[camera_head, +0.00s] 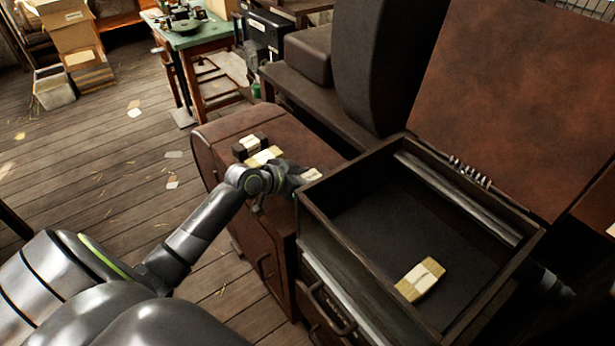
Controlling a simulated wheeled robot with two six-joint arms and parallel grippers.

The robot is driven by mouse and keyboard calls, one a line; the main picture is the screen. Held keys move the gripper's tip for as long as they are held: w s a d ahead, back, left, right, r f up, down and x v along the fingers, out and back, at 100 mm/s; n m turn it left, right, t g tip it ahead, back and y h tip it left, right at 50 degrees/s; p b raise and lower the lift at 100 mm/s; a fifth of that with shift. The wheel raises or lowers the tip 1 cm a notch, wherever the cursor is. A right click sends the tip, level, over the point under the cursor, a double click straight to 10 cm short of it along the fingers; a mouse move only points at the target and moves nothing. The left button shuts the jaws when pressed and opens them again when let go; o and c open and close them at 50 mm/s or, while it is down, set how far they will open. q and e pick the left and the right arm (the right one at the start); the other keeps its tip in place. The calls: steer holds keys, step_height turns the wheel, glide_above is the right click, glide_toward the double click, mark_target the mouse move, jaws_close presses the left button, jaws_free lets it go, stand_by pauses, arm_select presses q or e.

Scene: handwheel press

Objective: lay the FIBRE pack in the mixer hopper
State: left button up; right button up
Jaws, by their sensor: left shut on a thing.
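My left gripper (287,180) is over the top of the brown cabinet, just left of the hopper. It is shut on a small pack whose pale end (311,175) shows at the fingertips; the fingers hide the rest. I cannot read its label, so I cannot tell if it is the FIBRE pack. The mixer hopper (352,262) is an open dark box at right, its lid raised. A tan and cream pack (420,279) lies on the hopper floor near its front right.
A dark pack with a white band (249,147) and a yellow and white pack (264,157) sit on the brown cabinet (225,128) behind my left gripper. The raised brown lid (520,100) stands behind the hopper. Most of the hopper floor is bare.

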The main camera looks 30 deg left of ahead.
arm_select(q)
steer(key=o, duration=1)
steer(key=shift+f, duration=0.1)
